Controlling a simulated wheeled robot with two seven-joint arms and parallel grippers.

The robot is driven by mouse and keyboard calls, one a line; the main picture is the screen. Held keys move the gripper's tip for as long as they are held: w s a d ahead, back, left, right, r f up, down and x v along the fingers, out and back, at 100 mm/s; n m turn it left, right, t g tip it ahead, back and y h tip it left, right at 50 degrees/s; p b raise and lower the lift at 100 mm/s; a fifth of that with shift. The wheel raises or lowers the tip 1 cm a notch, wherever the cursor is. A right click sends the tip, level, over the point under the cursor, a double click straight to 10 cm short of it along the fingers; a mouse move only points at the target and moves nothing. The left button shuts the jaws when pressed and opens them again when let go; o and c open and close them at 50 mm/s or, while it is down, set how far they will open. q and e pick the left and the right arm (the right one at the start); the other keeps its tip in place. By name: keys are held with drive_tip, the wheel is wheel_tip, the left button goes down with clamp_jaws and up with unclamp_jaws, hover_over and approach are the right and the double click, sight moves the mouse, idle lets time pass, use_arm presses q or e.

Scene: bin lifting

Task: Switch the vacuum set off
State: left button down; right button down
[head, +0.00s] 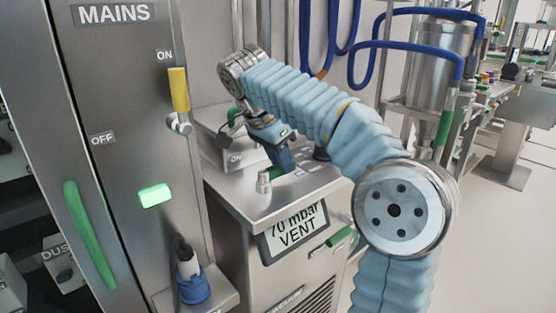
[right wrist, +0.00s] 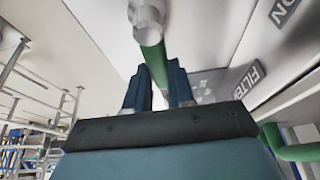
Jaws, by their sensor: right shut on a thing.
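My right gripper (head: 286,168) reaches down from above and is shut on this handle. In the right wrist view the green handle (right wrist: 153,58) runs between the two dark blue fingers (right wrist: 160,82). The fingers and arm hide part of the handle and the panel behind. My left gripper is not in view.
The mains cabinet (head: 120,120) stands at left, its yellow lever (head: 179,90) upright by "ON", with a lit green button (head: 155,195). A blue plug (head: 193,284) sits below. Another green handle (head: 340,237) is on the vacuum set's front.

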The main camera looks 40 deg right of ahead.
sight(270, 168)
idle(0.5)
drive_tip(key=c, duration=1)
unclamp_jaws()
drive_tip(key=shift+o, duration=0.2)
drive_tip(key=shift+r, duration=0.1)
drive_tip(key=v, duration=0.7)
drive_tip(key=shift+a+r, duration=0.1)
drive_tip(key=shift+r, duration=0.1)
